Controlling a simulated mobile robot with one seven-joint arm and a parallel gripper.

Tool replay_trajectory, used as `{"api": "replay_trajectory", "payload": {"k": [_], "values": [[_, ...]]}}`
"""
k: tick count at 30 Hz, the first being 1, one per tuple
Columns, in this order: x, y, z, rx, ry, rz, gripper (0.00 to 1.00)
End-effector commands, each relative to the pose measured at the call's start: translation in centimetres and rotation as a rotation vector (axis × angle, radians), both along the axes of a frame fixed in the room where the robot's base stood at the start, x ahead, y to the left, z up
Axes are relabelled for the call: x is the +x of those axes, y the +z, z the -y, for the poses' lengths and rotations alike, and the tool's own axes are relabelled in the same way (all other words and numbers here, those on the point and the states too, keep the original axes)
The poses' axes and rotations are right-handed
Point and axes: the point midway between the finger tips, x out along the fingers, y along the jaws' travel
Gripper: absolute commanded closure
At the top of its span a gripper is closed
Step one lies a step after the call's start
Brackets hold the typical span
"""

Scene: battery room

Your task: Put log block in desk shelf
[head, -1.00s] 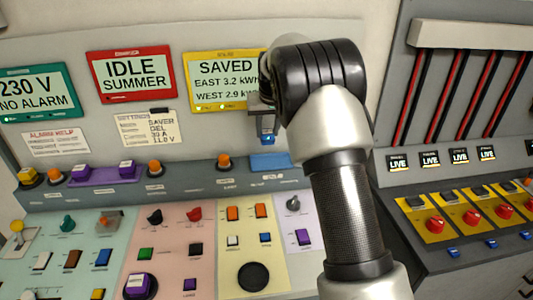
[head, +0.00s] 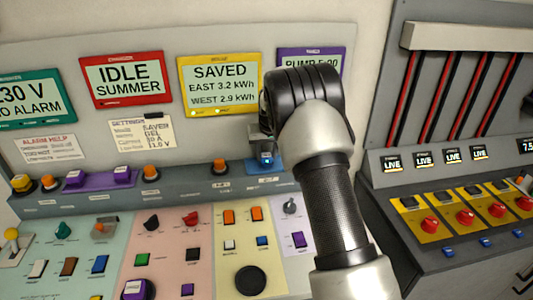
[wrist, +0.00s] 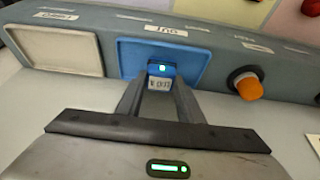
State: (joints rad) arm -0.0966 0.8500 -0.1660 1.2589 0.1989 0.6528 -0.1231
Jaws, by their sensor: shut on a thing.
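The log block is a small blue block (head: 265,162) with a lit dot and a white label; it also shows in the wrist view (wrist: 161,70). My gripper (head: 262,145) is shut on it from above, and both fingers (wrist: 158,88) hold its sides. The desk shelf is the grey ledge (head: 190,188) above the sloped panel. The block is over a blue square (wrist: 195,66) marked "OUT" on that ledge. I cannot tell whether the block touches the ledge.
An orange button (wrist: 248,88) stands on the ledge beside the blue square, and a pale square (wrist: 70,50) lies on its other side. Knobs and coloured buttons cover the sloped panel (head: 110,225). A cabinet with red knobs (head: 465,216) stands at right.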

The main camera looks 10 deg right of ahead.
Motion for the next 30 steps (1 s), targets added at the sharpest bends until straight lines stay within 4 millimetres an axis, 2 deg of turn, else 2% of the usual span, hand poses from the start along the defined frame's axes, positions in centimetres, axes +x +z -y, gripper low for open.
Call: {"api": "replay_trajectory", "payload": {"k": [8, 9, 12, 20, 24, 30], "values": [[0.0, -0.4, 0.0, 0.0, 0.0, 0.0, 0.93], [0.0, -0.4, 0.0, 0.0, 0.0, 0.0, 0.65], [0.0, -0.3, 0.0, 0.0, 0.0, 0.0, 0.48], [0.0, -0.3, 0.0, 0.0, 0.0, 0.0, 0.48], [-0.1, 0.5, 0.0, 0.0, 0.0, 0.001, 0.48], [-1.4, 3.7, 0.0, 0.001, 0.001, 0.005, 0.48]]}}
